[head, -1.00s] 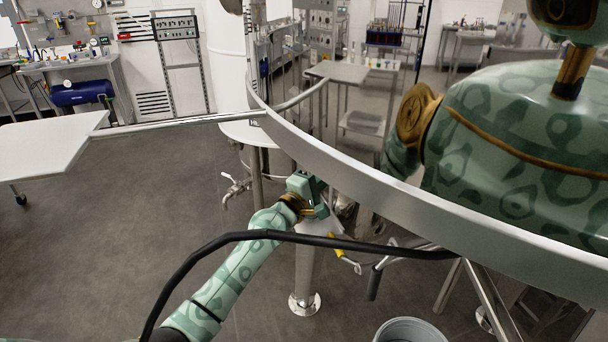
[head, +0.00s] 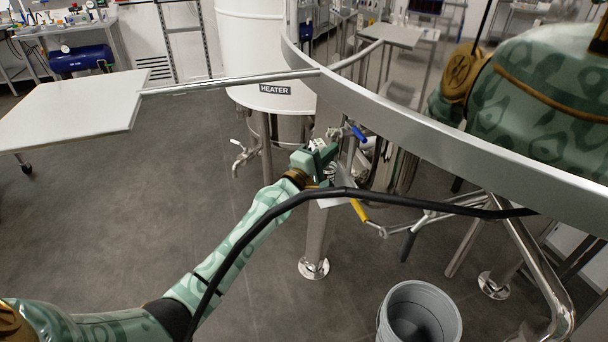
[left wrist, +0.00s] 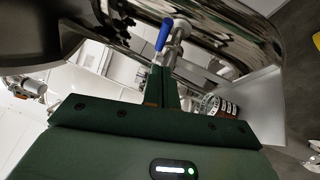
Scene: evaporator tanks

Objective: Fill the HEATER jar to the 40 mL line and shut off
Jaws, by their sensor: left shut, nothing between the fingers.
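A blue valve handle (head: 357,133) shows just right of my left gripper (head: 328,152). In the left wrist view, the blue handle (left wrist: 164,35) stands upright beside a metal fitting, just beyond the tips of my left gripper (left wrist: 165,75). The gripper is shut and empty; I cannot tell whether it touches the handle. A small jar with markings (left wrist: 208,104) stands on a white shelf (left wrist: 258,100), right of the fingers. Its liquid level is too small to read. My right gripper is out of view.
A curved metal rail (head: 430,125) crosses above the work area. A black hose (head: 400,200) runs in front of my left arm. A yellow handle (head: 358,210) hangs below the shelf. A grey bucket (head: 420,312) stands on the floor. Open floor lies left.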

